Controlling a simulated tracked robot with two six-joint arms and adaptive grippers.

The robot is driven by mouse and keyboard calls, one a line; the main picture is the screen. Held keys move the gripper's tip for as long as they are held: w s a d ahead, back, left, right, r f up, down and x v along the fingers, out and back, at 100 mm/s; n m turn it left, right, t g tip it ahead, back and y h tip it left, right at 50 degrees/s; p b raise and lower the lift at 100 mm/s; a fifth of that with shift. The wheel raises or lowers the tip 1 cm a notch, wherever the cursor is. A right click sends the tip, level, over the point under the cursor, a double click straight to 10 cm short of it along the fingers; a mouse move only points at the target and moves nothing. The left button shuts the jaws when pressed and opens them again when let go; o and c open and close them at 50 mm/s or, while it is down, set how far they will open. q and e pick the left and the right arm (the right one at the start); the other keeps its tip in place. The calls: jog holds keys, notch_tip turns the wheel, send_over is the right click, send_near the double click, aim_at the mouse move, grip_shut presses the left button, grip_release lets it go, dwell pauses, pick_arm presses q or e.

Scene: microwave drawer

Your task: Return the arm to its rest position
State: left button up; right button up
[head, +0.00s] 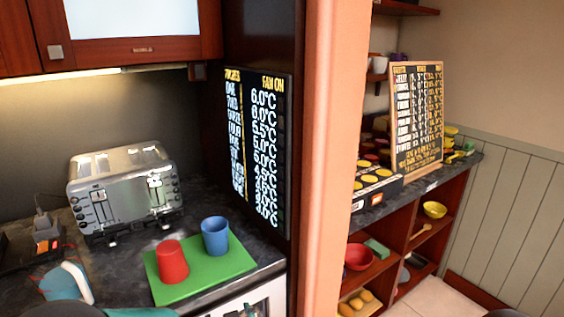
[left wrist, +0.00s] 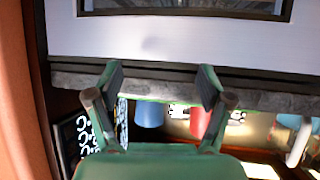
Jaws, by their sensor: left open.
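My left gripper (left wrist: 161,82) is open and empty, its two dark fingers spread apart in the left wrist view. Between and beyond the fingers is the dark counter edge (left wrist: 265,101), with a white front panel (left wrist: 170,42) above it in that picture. The fingers appear clear of the panel; the exact gap is hard to judge. In the head view only part of the white front (head: 268,295) shows, below the counter at the bottom edge. Whether its drawer is open cannot be told. My right gripper is not in view.
A red cup (head: 172,262) and a blue cup (head: 215,236) stand on a green mat (head: 238,262). A metal toaster (head: 122,190) is behind. A temperature board (head: 262,150) and an orange pillar (head: 333,130) stand right of the counter. Shelves (head: 385,265) lie beyond.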

pick_arm(q)
jog(key=s+a+f+m+g+h, duration=0.1)
jog(key=s+f+g+h, duration=0.15)
jog(key=f, duration=0.85)
jog(key=s+f+g+h, duration=0.2)
jog(key=s+f, duration=0.2)
jog(key=s, duration=0.3)
jog(key=s+f+m+g+h+p, duration=0.1)
jog(key=s+f+g+h, duration=0.1)
jog(key=s, duration=0.6)
jog(key=s+f+g+h+p, duration=0.1)
jog(key=s+f+g+h, duration=0.1)
jog(key=s+f+g, duration=0.2)
jog(key=s+f, duration=0.3)
jog(key=shift+s+d+m, duration=0.3)
jog(key=shift+s, duration=0.1)
